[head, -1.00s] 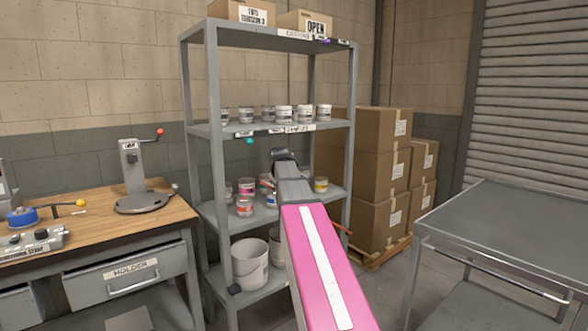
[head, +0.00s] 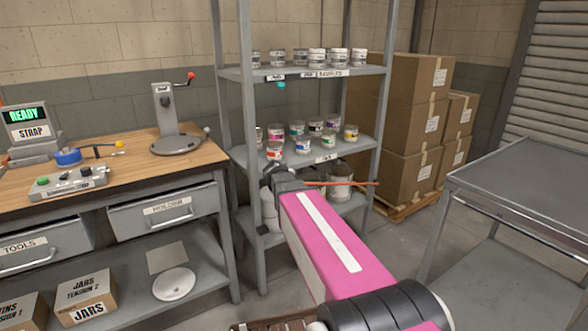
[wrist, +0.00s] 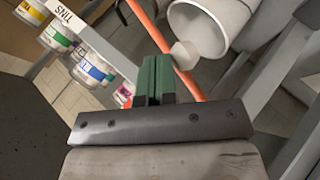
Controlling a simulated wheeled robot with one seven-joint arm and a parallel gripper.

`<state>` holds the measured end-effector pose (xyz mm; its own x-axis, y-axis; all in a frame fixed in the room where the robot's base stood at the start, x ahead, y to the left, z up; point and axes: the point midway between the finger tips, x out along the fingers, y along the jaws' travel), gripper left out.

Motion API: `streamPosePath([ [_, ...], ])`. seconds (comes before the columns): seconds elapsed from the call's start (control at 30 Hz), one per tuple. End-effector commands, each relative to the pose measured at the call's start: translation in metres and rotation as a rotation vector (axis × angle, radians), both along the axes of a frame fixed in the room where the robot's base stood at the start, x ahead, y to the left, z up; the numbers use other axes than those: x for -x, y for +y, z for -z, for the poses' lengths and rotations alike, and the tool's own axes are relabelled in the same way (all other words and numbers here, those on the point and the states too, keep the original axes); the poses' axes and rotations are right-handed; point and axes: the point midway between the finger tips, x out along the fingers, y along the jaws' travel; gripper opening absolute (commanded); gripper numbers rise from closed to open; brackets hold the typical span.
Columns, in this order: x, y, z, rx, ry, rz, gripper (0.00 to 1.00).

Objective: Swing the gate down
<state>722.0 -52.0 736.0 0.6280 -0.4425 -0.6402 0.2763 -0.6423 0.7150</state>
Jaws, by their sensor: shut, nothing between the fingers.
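The gate appears to be the thin orange bar (head: 345,184) across the front of the grey shelf rack, just below the shelf of small jars. It looks nearly level in the head view, and its left part is hidden behind my arm. In the wrist view the orange bar (wrist: 150,32) runs diagonally, passing behind and right of my gripper's green fingers (wrist: 155,66). The fingers are together with nothing between them. They look close to the bar, but I cannot tell whether they touch it. In the head view my wrist hides the fingers.
A white bucket (wrist: 215,25) is close beyond the fingers. A workbench (head: 130,160) is at left, a grey table (head: 520,200) at right, and cartons (head: 410,110) behind. Floor between rack and table is clear.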

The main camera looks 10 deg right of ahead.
Motion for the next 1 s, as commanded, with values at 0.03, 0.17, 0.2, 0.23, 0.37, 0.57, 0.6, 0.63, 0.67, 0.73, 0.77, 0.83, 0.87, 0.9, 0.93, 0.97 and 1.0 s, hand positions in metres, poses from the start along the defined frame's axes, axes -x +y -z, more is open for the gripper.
streamPosePath([
  [0.03,0.002,0.005,0.013,0.015,-0.001,-0.003,0.0],
  [0.17,0.004,0.013,0.042,0.057,-0.013,-0.002,0.0],
  [0.2,0.005,0.016,0.051,0.069,-0.018,-0.002,0.0],
  [0.23,0.005,0.018,0.057,0.079,-0.021,-0.003,0.0],
  [0.37,0.007,0.024,0.086,0.074,-0.02,-0.001,0.0],
  [0.57,0.009,0.031,0.131,0.074,-0.02,-0.001,0.0],
  [0.6,0.009,0.033,0.139,0.073,-0.02,0.0,0.0],
  [0.63,0.01,0.034,0.146,0.074,-0.02,-0.001,0.0],
  [0.67,0.01,0.034,0.152,0.074,-0.02,-0.001,0.0],
  [0.73,0.01,0.036,0.166,0.074,-0.021,-0.001,0.0],
  [0.77,0.01,0.037,0.171,0.074,-0.021,-0.001,0.0],
  [0.83,0.011,0.037,0.184,0.073,-0.02,0.0,0.0],
  [0.87,0.011,0.038,0.189,0.073,-0.02,0.0,0.0],
  [0.9,0.011,0.038,0.195,0.074,-0.02,-0.001,0.0],
  [0.93,0.011,0.038,0.2,0.073,-0.02,0.0,0.0],
  [0.97,0.011,0.039,0.204,0.073,-0.021,0.001,0.0],
  [1.0,0.011,0.039,0.208,0.072,-0.022,0.0,0.0],
])
